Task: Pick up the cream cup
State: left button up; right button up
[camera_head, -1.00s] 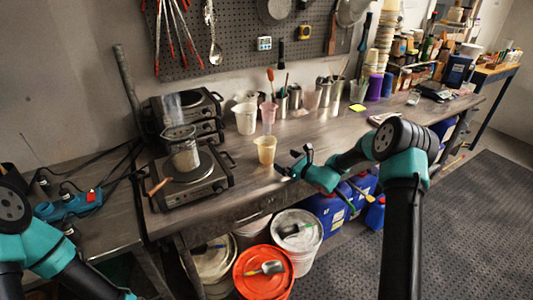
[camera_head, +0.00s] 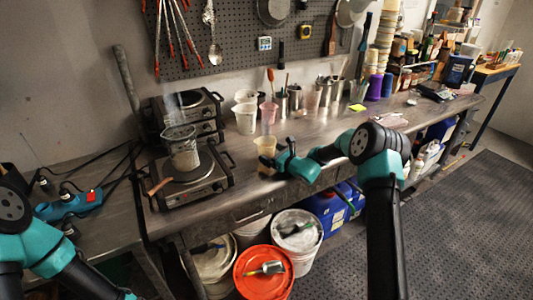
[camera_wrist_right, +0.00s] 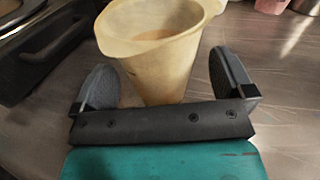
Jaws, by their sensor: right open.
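The cream cup (camera_head: 265,148) stands upright on the workbench (camera_head: 243,185), to the right of the front hot plate. It also shows in the right wrist view (camera_wrist_right: 155,60), where it sits between and just beyond my open fingers. My right gripper (camera_head: 275,152) is at the cup's right side in the head view and hides part of it. In the right wrist view my right gripper (camera_wrist_right: 165,85) is open, with a finger on each side of the cup's lower part. I cannot tell whether they touch it.
The front hot plate (camera_head: 190,192) holds a glass beaker (camera_head: 181,155). A pink cup (camera_head: 268,114) and a white cup (camera_head: 245,118) stand behind the cream cup. An orange-lidded bucket (camera_head: 250,276) stands below the bench edge. The bench right of my gripper is fairly clear.

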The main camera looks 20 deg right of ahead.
jog(key=shift+x, duration=1.2)
jog(key=c, duration=1)
